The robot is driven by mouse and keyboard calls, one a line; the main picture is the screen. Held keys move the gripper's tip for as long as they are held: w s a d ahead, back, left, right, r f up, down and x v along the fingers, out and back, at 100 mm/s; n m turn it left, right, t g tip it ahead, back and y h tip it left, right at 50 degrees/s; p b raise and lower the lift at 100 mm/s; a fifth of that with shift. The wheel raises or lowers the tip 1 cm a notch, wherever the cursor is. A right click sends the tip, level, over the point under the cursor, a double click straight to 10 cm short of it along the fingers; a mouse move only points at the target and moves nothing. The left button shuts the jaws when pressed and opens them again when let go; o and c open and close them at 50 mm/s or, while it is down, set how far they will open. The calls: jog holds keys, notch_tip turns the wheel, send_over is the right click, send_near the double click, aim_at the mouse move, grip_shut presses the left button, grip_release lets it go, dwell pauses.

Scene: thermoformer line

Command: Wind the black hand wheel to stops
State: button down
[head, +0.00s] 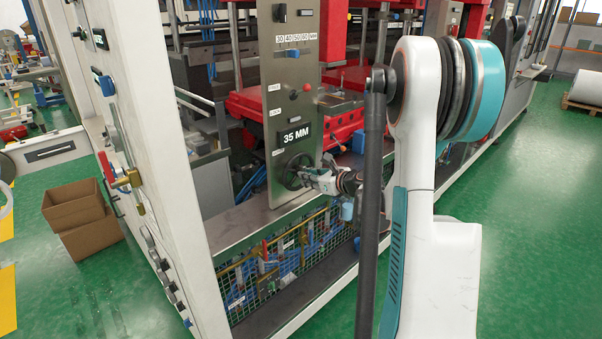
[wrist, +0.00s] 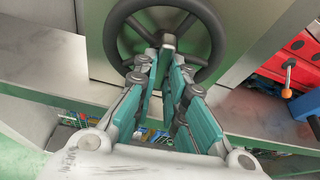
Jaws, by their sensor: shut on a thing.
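The black hand wheel (head: 287,178) is mounted low on the grey upright panel, below a sign reading 35 MM (head: 296,136). In the wrist view the wheel (wrist: 113,38) fills the top middle, with its spokes and dark rim showing. My gripper (head: 312,178) is at the right side of the wheel in the head view. The exact contact is partly hidden by the fingertips.
A scale marked 30 to 60 MM with a blue pointer (head: 292,52) is higher on the panel (head: 278,100). A grey ledge (head: 245,222) runs below the wheel, above a mesh guard (head: 245,283). A red machine block (head: 345,82) stands right of the panel.

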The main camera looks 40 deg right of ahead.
jog(key=shift+m+y, duration=0.7)
jog(key=shift+m, duration=0.2)
jog(key=shift+m+y+b, duration=0.6)
jog(key=shift+m+b, duration=0.05)
jog(key=shift+m, duration=0.35)
jog(key=shift+m+y+b, duration=0.5)
jog(key=shift+m+b, duration=0.05)
jog(key=shift+m, duration=0.45)
